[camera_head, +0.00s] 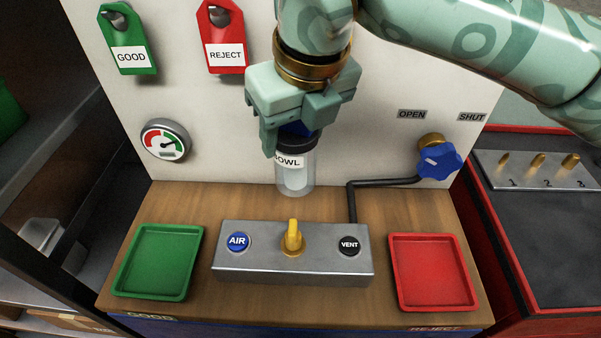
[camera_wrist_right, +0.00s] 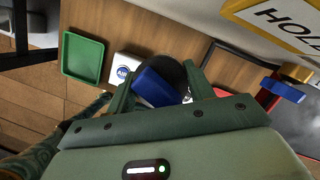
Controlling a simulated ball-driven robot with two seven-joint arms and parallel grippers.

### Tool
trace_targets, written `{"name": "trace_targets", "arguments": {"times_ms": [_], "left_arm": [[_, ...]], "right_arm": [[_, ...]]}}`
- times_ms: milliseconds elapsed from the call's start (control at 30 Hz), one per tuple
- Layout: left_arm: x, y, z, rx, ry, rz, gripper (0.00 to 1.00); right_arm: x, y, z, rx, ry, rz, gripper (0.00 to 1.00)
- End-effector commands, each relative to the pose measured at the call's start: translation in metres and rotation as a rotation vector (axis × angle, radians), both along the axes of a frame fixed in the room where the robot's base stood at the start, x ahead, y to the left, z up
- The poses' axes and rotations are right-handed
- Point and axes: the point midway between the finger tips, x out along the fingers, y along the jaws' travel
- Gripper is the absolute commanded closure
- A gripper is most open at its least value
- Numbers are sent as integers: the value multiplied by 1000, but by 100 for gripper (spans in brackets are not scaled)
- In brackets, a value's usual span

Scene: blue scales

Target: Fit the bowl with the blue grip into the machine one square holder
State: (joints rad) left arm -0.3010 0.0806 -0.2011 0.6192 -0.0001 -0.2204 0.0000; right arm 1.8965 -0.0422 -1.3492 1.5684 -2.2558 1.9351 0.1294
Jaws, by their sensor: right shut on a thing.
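The bowl (camera_head: 295,181) is a clear cup with a black collar and a white label reading BOWL. Its blue grip (camera_wrist_right: 158,88) shows between the fingers in the right wrist view. My right gripper (camera_head: 294,134) is shut on the blue grip. The bowl hangs upright below it, above the wooden bench and behind the grey control box in the head view. I cannot make out a square holder in either view. My left gripper is not in view.
The control box (camera_head: 292,268) has AIR and VENT buttons and a yellow lever (camera_head: 292,238). A green tray (camera_head: 158,262) and a red tray (camera_head: 433,273) flank it. A blue valve knob (camera_head: 438,161) with a black pipe stands right. Tags and a gauge (camera_head: 165,142) are on the back panel.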

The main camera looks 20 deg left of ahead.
Motion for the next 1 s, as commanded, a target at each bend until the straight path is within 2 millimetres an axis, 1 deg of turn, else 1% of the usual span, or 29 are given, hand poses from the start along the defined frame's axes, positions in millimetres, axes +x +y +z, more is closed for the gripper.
{"name": "trace_targets", "arguments": {"times_ms": [33, 67, 200, 400, 500, 700, 767, 867, 900, 933, 1000], "left_arm": [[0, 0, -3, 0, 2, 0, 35], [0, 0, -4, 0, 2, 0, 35], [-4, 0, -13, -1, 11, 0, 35], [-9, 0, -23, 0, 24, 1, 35], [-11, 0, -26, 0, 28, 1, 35], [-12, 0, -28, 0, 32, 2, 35], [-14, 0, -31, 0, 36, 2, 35], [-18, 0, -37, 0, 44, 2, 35], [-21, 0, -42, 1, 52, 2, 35], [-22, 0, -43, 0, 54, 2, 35], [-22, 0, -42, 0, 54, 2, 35]], "right_arm": [[10, 3, -2, 2, 2, -2, 77], [15, 4, -2, 0, 2, -3, 77], [14, 4, -31, 0, 6, 3, 77], [14, 4, -66, 0, 6, 2, 77], [13, 4, -76, 0, 3, 2, 77], [13, 4, -86, 0, 1, 0, 77], [13, 4, -94, 0, 4, 1, 77], [13, 4, -112, 0, 6, 1, 77], [16, 5, -118, 2, 7, 0, 77], [17, 5, -120, 2, 7, 0, 77], [17, 5, -118, 1, 3, -1, 76]]}}
